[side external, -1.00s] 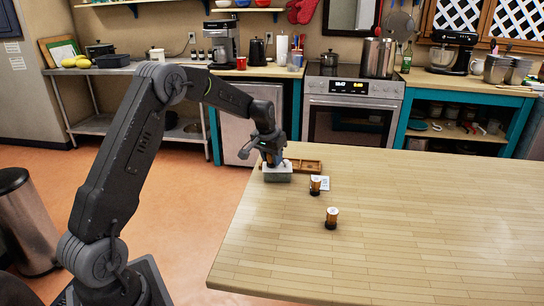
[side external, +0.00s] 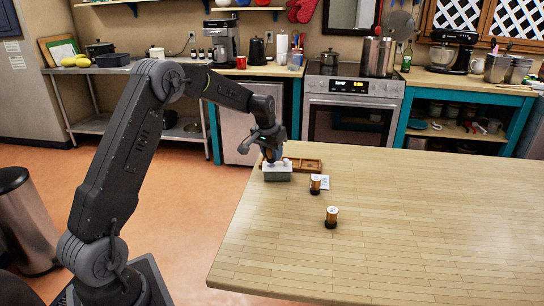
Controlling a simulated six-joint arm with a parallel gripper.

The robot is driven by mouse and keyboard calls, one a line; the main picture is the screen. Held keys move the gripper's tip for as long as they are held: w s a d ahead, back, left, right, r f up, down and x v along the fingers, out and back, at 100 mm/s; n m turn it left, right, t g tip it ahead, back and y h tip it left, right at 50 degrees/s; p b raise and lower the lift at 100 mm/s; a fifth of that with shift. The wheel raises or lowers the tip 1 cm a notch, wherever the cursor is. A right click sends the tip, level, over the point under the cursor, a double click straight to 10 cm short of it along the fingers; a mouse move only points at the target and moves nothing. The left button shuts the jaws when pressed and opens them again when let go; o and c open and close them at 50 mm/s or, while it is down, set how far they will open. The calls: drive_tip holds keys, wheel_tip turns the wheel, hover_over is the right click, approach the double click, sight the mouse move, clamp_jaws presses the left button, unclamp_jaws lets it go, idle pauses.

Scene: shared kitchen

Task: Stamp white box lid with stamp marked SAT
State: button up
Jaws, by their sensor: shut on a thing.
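My gripper (side external: 270,152) is at the table's far left corner, directly above a small grey-green box with a white lid (side external: 277,173). It is shut on a small brown stamp, mostly hidden by the fingers. I cannot tell whether the stamp touches the lid, or read its mark.
A shallow wooden tray (side external: 313,164) lies just behind and right of the box. The wooden table (side external: 420,230) is clear at the front and right. A stove (side external: 352,105) and counters stand well behind it.

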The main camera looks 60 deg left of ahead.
drive_tip(key=shift+r, duration=2.7)
drive_tip(key=s+d+f+m, duration=0.1)
drive_tip(key=s+d+f, duration=0.2)
drive_tip(key=d, duration=0.3)
drive_tip(key=s+d+f+m, duration=0.1)
drive_tip(key=s+d+f, duration=0.2)
drive_tip(key=d, duration=0.4)
drive_tip(key=s+d+f+m+h, duration=0.1)
drive_tip(key=s+d+f+m, duration=0.1)
drive_tip(key=d, duration=0.5)
drive_tip(key=shift+s+f, duration=0.8)
drive_tip(key=shift+f, duration=0.15)
